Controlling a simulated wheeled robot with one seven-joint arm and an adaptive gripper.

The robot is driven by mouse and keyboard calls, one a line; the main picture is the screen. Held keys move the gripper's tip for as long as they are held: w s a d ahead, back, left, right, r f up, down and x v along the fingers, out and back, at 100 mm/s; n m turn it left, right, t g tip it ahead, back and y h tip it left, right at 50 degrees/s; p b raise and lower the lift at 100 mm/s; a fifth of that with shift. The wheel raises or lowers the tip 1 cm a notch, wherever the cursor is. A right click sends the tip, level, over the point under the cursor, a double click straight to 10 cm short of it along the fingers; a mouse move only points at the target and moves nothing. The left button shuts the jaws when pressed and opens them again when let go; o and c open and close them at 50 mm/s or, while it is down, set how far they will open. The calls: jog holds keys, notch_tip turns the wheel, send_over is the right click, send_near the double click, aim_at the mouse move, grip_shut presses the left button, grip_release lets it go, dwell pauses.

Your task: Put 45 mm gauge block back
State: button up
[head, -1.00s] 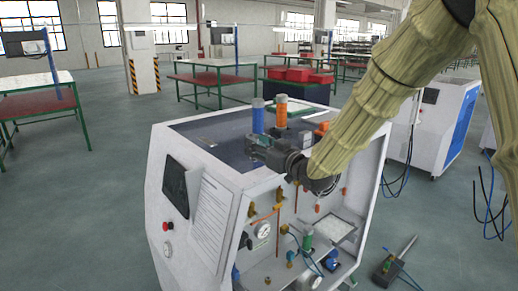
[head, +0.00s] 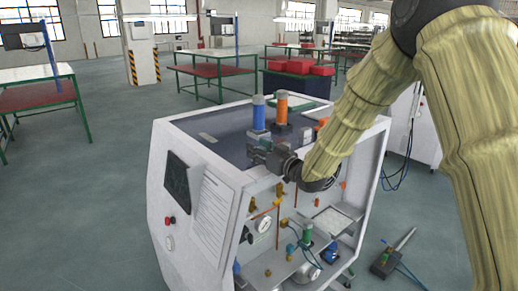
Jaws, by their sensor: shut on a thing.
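My gripper (head: 253,150) is over the front part of the cabinet top (head: 225,150), just in front of the blue cylinder. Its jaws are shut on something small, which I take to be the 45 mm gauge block. The block itself cannot be made out between the dark fingers at this size. A small pale flat piece (head: 207,138) lies on the dark top to the left of my gripper; I cannot tell what it is.
A blue cylinder (head: 258,114) and an orange cylinder (head: 281,108) stand upright behind my gripper. A green-edged tray (head: 312,104) lies at the back right. Gauges and pipes fill the open front below. The top's left part is mostly clear.

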jog(key=shift+f, duration=0.2)
jog(key=o, duration=1.2)
jog(key=shift+r, duration=0.15)
jog(key=b+v, duration=0.3)
jog(key=v, duration=0.9)
